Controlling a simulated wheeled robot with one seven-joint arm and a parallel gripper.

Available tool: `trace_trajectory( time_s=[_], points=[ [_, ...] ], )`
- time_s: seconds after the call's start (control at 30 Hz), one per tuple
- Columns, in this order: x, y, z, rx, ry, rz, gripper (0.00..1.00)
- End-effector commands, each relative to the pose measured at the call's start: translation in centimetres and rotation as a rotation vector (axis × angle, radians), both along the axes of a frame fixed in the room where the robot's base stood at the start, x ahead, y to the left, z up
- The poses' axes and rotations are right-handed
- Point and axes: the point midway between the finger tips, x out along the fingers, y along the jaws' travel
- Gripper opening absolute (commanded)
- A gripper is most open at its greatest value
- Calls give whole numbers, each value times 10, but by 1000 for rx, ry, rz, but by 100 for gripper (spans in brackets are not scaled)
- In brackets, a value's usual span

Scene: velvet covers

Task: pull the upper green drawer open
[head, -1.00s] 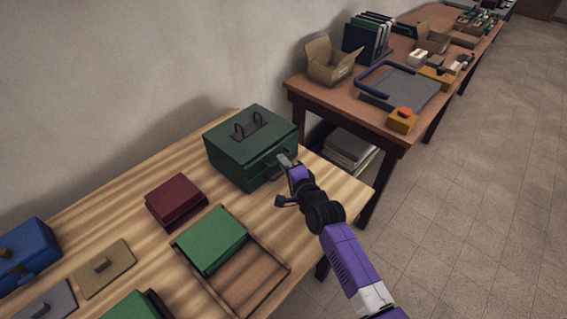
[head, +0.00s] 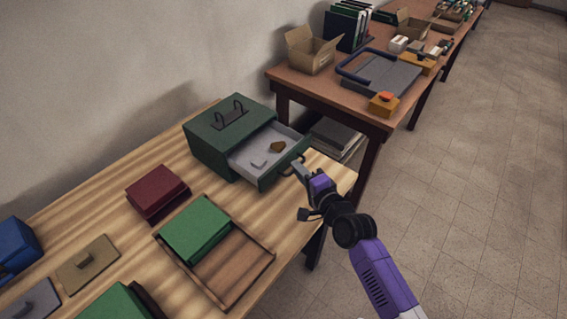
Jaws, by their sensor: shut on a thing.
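The green drawer cabinet (head: 212,138) stands at the far right end of the striped wooden table, with two dark loops on its top. Its upper drawer (head: 254,163) is pulled well out toward the lower right. My gripper (head: 297,168) is at the drawer's front and is shut on the drawer's handle (head: 289,170). The fingertips partly hide the handle. The cabinet's front below the drawer is mostly hidden.
A wooden tray (head: 231,291) holding a green box (head: 196,229) and a dark red box (head: 156,190) lie nearer on the table. A second table (head: 340,107) with a cardboard box (head: 312,50) stands behind. Open floor (head: 470,190) lies to the right.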

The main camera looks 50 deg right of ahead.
Motion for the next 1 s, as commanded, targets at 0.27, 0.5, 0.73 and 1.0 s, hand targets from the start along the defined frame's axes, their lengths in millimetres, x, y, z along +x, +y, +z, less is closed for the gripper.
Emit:
trace_trajectory(
  time_s=[0.27,0.5,0.73,1.0],
  points=[
    [-17,0,-2,1,5,3,0],
    [-16,0,-2,1,5,3,17],
    [-16,0,0,1,3,2,30],
    [-24,3,0,0,4,2,30]
  ],
)
